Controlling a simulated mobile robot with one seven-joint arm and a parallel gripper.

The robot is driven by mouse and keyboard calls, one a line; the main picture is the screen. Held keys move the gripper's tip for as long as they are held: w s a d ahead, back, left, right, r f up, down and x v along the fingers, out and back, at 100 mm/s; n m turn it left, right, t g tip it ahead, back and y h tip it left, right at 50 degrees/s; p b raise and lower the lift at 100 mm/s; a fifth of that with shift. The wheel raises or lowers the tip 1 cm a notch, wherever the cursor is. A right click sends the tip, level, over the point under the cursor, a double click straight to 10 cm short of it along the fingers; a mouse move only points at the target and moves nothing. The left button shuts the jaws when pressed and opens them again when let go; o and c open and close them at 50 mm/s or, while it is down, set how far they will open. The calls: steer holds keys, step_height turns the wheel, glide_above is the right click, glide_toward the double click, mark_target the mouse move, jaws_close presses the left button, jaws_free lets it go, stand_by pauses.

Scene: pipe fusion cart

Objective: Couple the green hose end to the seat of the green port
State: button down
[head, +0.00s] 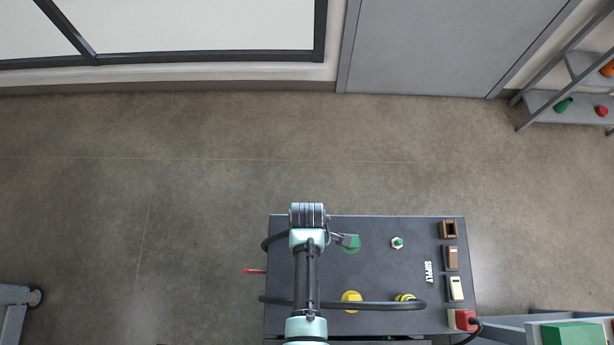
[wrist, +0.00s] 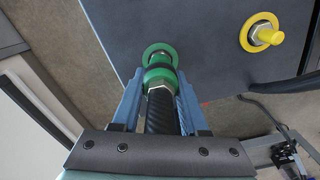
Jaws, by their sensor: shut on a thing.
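My gripper (wrist: 158,92) is shut on the green hose end (wrist: 160,80), with a black hose running back between its blue fingers. The hose end points at the green port (wrist: 152,50), a green ring on the dark cart panel. The two overlap in the wrist view and look roughly in line; I cannot tell whether the hose end touches or sits in the seat, which is hidden. In the head view my gripper (head: 338,239) is at the left edge of the green port (head: 353,246), partly covering it.
A yellow port (head: 351,296) with a yellow stub (wrist: 271,37) is near. The dark cart top (head: 375,270) also bears a hex fitting with a green centre (head: 397,243), a yellow-banded fitting (head: 404,298), blocks along its right edge and a black hose (head: 385,306). Floor beyond the cart is clear.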

steer(key=shift+f, duration=0.15)
steer(key=shift+c, duration=1.8)
jaws_free()
step_height(320, 180, up, 13)
steer(key=shift+r, duration=0.1)
